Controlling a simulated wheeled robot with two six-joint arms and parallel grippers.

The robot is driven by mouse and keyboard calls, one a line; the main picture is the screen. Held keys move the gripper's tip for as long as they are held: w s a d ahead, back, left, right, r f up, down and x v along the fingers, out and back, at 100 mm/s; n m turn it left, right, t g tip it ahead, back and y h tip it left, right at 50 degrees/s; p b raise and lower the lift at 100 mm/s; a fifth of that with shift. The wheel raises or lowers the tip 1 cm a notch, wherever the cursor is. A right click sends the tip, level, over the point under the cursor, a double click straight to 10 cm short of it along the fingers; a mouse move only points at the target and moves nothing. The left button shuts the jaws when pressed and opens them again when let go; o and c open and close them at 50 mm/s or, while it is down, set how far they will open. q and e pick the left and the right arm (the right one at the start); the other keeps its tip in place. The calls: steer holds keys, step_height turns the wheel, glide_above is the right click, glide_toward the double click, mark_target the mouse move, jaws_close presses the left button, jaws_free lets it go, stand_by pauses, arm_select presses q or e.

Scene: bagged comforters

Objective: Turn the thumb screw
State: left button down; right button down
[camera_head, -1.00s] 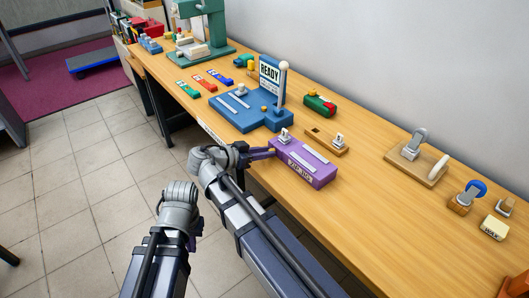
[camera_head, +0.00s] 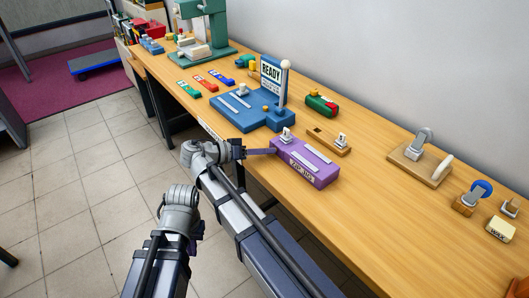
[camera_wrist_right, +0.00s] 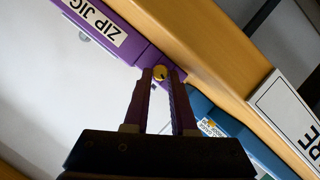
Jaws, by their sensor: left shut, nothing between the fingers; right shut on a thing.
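The purple zip jig (camera_head: 304,163) sits at the table's front edge, with pale strips on top and a label on its front. In the head view my right gripper (camera_head: 274,151) reaches the jig's left end, and the screw is too small to make out there. My left gripper (camera_head: 193,244) is shut and empty, low in front of the table, mostly hidden behind its wrist.
A wooden block (camera_head: 329,141) with a metal part lies behind the jig. A green and red tool (camera_head: 321,104) lies farther back. The table right of the jig is clear in front.

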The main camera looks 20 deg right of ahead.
stand_by(0.4)
steer(key=c, duration=0.7)
jaws_free()
steer(key=shift+c, duration=0.2)
arm_select(q)
steer(key=shift+a, duration=0.1)
